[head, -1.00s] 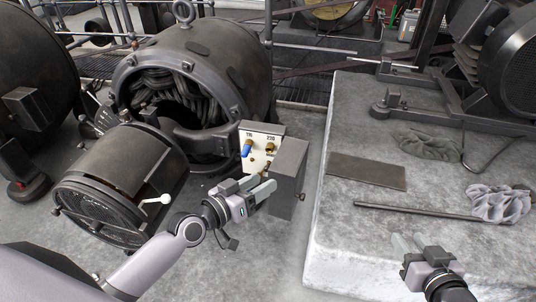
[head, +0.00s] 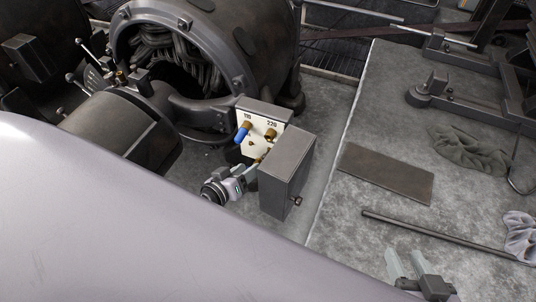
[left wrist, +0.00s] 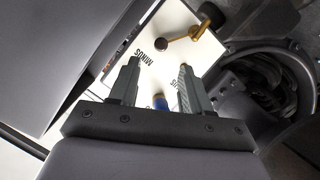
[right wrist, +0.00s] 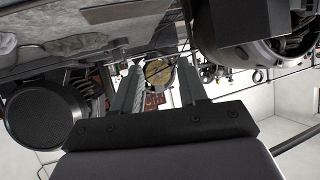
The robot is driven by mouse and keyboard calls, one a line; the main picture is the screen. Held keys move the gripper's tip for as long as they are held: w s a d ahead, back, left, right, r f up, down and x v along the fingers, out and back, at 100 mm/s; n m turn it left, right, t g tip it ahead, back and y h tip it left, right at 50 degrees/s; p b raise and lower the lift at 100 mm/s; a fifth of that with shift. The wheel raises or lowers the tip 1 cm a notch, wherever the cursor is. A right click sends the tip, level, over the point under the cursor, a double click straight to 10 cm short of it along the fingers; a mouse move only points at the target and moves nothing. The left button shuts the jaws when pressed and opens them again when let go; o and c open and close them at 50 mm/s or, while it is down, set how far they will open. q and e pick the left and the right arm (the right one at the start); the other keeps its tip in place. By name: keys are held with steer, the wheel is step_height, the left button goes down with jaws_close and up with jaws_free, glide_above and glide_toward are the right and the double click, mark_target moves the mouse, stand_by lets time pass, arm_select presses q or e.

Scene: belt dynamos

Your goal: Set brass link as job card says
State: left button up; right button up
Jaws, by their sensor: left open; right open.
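The terminal box shows a white panel (head: 262,141) marked 110 and 220 in the head view. A blue-handled part (head: 243,131) sits by 110, and a brass post (head: 270,134) sits by 220. In the left wrist view the brass link (left wrist: 186,37) lies across the panel near a MINUS label, beyond my fingers. The blue part (left wrist: 160,102) shows between my fingers. My left gripper (head: 252,172) is open, close below the panel, partly hidden by the box's grey cover. My right gripper (head: 405,262) is open and empty over the stone slab. I see no readable job card.
The grey cover (head: 286,170) stands out right of the panel. The large dynamo (head: 237,55) is behind the box. A flat dark plate (head: 385,173), a rod (head: 430,232) and a rag (head: 470,150) lie on the slab (head: 350,225).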

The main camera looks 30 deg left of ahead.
mark_target(263, 158)
arm_select(q)
steer(key=b+x, duration=0.2)
steer(key=x, duration=0.4)
steer(key=shift+s+f, duration=0.1)
steer(key=shift+f, duration=0.05)
steer(key=shift+w+b, duration=0.4)
steer(key=shift+w, duration=0.1)
arm_select(e)
steer(key=shift+w+a+f+m+y, duration=0.2)
steer(key=shift+a+y, duration=0.15)
steer(key=shift+a, duration=0.25)
steer(key=shift+w+a+f+m+y, duration=0.15)
steer(key=shift+a+y, duration=0.2)
steer(key=shift+a, duration=0.25)
arm_select(q)
jaws_close()
